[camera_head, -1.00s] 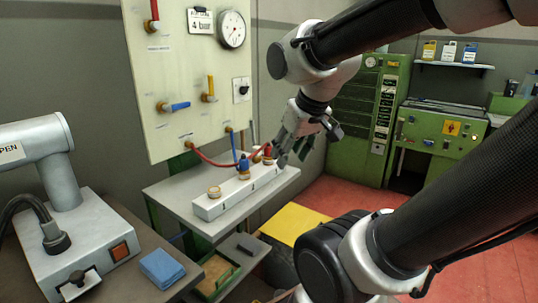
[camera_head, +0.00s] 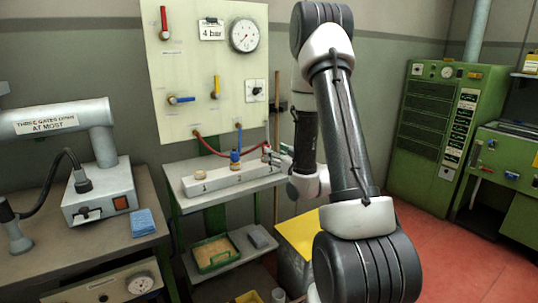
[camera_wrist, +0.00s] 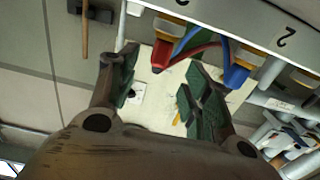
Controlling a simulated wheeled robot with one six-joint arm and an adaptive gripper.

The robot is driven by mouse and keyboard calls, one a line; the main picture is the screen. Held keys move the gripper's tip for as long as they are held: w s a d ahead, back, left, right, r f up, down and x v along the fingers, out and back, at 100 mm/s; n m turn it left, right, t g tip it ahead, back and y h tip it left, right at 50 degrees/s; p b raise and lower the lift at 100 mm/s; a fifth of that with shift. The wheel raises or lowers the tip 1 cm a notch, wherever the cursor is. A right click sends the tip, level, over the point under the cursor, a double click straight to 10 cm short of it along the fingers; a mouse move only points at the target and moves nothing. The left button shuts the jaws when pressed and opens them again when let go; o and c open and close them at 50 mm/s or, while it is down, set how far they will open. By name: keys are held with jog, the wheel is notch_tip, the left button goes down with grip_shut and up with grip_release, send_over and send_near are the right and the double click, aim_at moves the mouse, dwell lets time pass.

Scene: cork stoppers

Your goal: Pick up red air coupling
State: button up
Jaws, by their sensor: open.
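The red air coupling (camera_head: 266,151) sits at the right end of the white manifold bar (camera_head: 220,183), with a red hose running from it to the wall panel. In the wrist view the red coupling (camera_wrist: 164,52) stands against a brass-coloured port, just beyond and between my fingertips. My gripper (camera_wrist: 160,75) is open, with one finger on each side and nothing held. In the head view my gripper (camera_head: 281,157) is right beside the red coupling, partly hidden by my arm. I cannot tell whether a finger touches it.
The blue coupling (camera_head: 235,157) stands on port 2, left of the red one; it is close to my right finger in the wrist view (camera_wrist: 238,73). A bare brass port (camera_head: 200,174) is at 1. The valve panel (camera_head: 207,75) rises behind. A green tray (camera_head: 215,254) lies below.

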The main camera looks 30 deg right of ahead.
aim_at(266, 144)
jog(key=w, duration=0.7)
jog(key=shift+w+a+r, duration=0.1)
jog(key=shift+w+r, duration=0.05)
jog(key=shift+w, duration=0.15)
grip_shut()
